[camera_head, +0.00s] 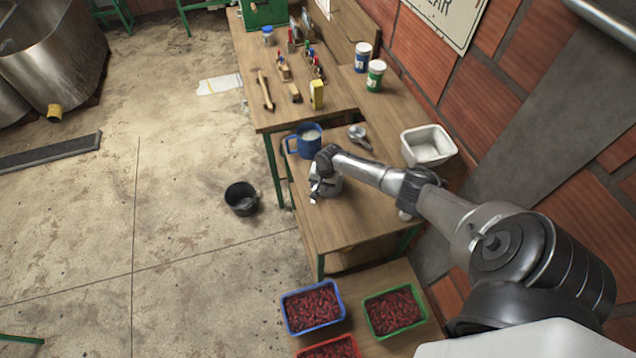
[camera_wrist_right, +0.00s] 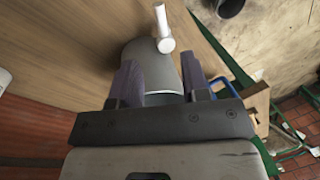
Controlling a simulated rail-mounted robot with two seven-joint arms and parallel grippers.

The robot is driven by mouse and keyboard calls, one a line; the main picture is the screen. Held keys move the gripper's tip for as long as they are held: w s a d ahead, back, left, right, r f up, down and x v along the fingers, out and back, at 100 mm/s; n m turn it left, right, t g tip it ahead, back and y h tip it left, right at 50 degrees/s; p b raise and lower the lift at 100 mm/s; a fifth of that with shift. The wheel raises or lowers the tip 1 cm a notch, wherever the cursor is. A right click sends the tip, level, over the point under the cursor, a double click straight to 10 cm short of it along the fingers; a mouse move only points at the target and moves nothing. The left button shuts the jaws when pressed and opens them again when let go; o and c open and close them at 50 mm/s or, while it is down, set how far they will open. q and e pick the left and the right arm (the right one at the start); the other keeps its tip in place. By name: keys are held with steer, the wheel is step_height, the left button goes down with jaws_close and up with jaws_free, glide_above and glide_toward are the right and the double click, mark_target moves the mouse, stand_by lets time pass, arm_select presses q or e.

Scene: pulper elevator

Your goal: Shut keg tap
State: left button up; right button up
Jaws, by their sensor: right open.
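A small silver-grey keg (camera_head: 335,186) stands on the wooden bench, mostly hidden under my right gripper (camera_head: 322,180). In the right wrist view the rounded grey body of the keg (camera_wrist_right: 150,58) lies between and beyond the two dark fingers of my right gripper (camera_wrist_right: 160,82). The fingers are apart and empty; I cannot tell whether they touch the keg. A pale, round-ended tap handle (camera_wrist_right: 162,25) sticks out past the keg's far edge, beyond the fingertips. My left gripper is not in view.
A blue jug (camera_head: 303,146) stands close behind the gripper. A metal scoop-like item (camera_head: 359,136) and a white tub (camera_head: 428,146) are on the bench. A black bucket (camera_head: 241,198) stands on the floor to the left. The bench front is clear.

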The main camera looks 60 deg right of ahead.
arm_select(q)
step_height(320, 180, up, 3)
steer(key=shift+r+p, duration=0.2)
steer(key=shift+p, duration=0.95)
arm_select(e)
steer(key=r, duration=0.3)
steer(key=shift+s+d, duration=0.1)
steer(key=shift+s, duration=0.2)
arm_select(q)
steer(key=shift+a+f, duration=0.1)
arm_select(e)
steer(key=shift+f, duration=0.1)
steer(key=shift+c, duration=0.4)
